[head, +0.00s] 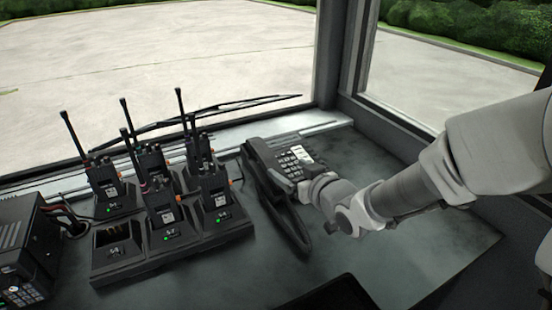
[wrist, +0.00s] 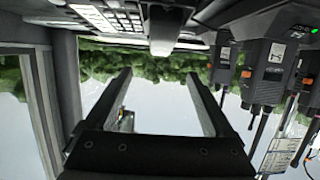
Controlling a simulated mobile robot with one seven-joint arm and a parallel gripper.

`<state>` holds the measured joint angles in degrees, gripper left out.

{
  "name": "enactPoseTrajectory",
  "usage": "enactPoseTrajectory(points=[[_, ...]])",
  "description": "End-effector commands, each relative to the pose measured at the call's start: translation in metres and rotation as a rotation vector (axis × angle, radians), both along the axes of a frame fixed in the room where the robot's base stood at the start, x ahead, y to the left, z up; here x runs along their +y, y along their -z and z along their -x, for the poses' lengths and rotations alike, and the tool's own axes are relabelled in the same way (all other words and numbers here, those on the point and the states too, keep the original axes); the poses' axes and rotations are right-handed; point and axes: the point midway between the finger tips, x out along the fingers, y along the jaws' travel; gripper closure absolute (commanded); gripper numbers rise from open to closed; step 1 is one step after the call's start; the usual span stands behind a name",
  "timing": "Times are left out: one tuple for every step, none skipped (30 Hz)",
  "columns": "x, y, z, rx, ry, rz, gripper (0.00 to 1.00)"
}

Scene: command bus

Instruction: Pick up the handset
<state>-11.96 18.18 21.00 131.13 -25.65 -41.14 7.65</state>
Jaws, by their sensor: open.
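In the head view the desk phone (head: 290,160) sits on the dark console, its keypad facing up. The black handset (head: 262,165) lies along its left side, and a dark cord loop (head: 292,232) lies in front. My gripper (wrist: 160,73) is open and empty in the wrist view. In the head view my wrist is at the phone's near right corner, and the fingers are not clear there. The wrist view is upside down; it shows the phone's keys at the top left and the handset (wrist: 166,22) at the top, beyond and between the fingertips.
A charger rack (head: 190,240) with several upright radios (head: 160,200) stands left of the phone, its antennas sticking up. A black radio unit (head: 25,255) is at the far left. The windshield (head: 150,70) rises behind. The console right of the phone (head: 370,150) is clear.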

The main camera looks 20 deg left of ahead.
Motion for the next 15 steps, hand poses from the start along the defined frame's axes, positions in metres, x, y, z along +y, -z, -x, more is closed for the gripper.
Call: enactPoseTrajectory(points=[[0.01,0.007,-0.007,0.001,-0.002,0.0,0.12],[0.015,0.01,-0.01,0.002,-0.002,0.0,0.12],[0.021,0.012,-0.016,0.001,-0.001,0.001,0.12],[0.025,0.014,-0.02,0.001,-0.001,0.001,0.12],[0.03,0.016,-0.023,0.001,-0.001,0.001,0.12],[0.036,0.018,-0.028,0.002,-0.001,0.0,0.12],[0.04,0.019,-0.032,0.001,0.0,0.0,0.12],[0.044,0.021,-0.035,0.002,0.0,0.001,0.12],[0.049,0.023,-0.039,0.001,0.0,0.001,0.12],[0.052,0.024,-0.041,0.0,0.0,0.001,0.12],[0.055,0.024,-0.044,0.0,0.001,0.002,0.12],[0.058,0.026,-0.046,0.001,0.001,0.003,0.12],[0.06,0.026,-0.048,0.0,0.001,0.002,0.12],[0.062,0.026,-0.049,0.0,0.001,0.002,0.12],[0.063,0.027,-0.05,0.0,0.001,0.002,0.12]])
